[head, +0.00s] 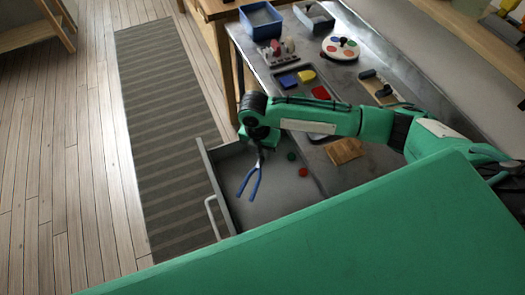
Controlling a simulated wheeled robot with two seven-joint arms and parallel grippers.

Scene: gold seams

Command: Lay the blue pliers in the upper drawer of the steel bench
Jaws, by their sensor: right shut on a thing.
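The blue pliers (250,182) hang handles down from my right gripper (261,146), which is shut on them near their head. They are over the open drawer (265,195) of the steel bench (345,75), towards its front left part. I cannot tell whether the handle tips touch the drawer floor. The drawer is pulled out to the left, with a pale bar handle (211,216) on its front. My green body covers its near end. My left gripper is not in view.
A green round piece (292,157) and a red one (303,172) lie in the drawer's right part; its middle floor is bare. On the bench top are a blue bin (260,22), a dark tray (296,80) with coloured blocks, and a brown wooden piece (345,150).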

